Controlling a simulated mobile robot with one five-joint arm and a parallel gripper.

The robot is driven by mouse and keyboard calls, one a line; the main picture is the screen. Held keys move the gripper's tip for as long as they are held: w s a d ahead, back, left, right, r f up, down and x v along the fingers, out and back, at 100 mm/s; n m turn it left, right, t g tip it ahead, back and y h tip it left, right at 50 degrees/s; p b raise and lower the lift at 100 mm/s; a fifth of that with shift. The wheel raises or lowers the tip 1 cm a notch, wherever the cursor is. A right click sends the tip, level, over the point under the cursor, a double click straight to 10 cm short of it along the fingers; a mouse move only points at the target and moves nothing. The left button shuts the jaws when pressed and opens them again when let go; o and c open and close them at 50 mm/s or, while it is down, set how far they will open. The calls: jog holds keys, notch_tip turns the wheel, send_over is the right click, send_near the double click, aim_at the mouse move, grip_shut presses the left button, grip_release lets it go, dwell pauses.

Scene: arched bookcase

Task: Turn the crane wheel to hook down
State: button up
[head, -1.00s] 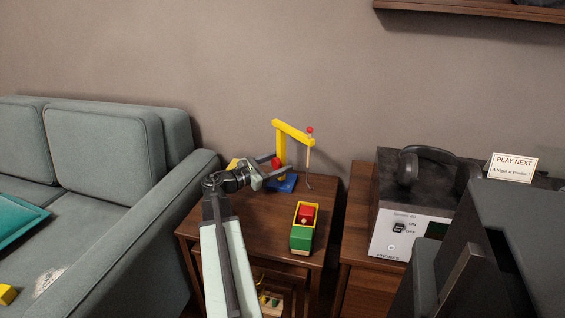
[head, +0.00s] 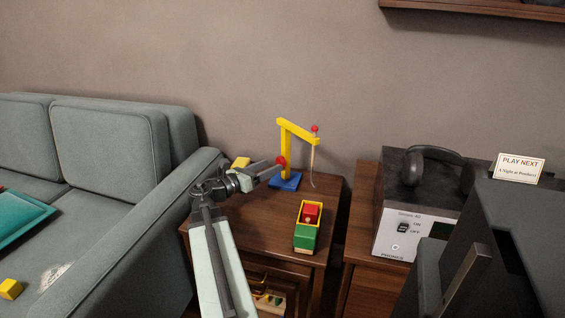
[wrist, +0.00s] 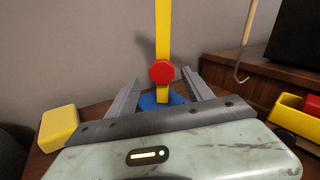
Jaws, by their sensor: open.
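The toy crane has a yellow post and arm (head: 298,131) on a blue base (head: 285,181), upright on a small wooden side table. Its red wheel (wrist: 161,72) is on the post's near side, low down, and also shows in the head view (head: 281,161). The crane's grey hook (wrist: 241,75) hangs on a thin line from the arm tip, above the table top. My gripper (wrist: 160,92) is open and empty, pointing at the wheel. In the wrist view the wheel shows between the two fingers, apart from both.
A green, yellow and red toy truck (head: 307,226) stands on the table, right of my arm. A yellow block (head: 241,162) lies left of the crane. A grey sofa (head: 110,160) is left; a cabinet with a headphone amplifier (head: 398,228) is right.

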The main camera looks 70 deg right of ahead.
aim_at(287, 160)
jog(key=x, duration=0.8)
jog(key=shift+s, duration=0.15)
jog(key=shift+a, duration=0.1)
grip_shut()
jog(key=shift+m, duration=1.7)
grip_release()
jog(key=v, duration=0.7)
jog(key=shift+w+a+f+b, duration=0.1)
jog(key=shift+w+a+b, duration=0.15)
jog(key=shift+a+b, duration=0.1)
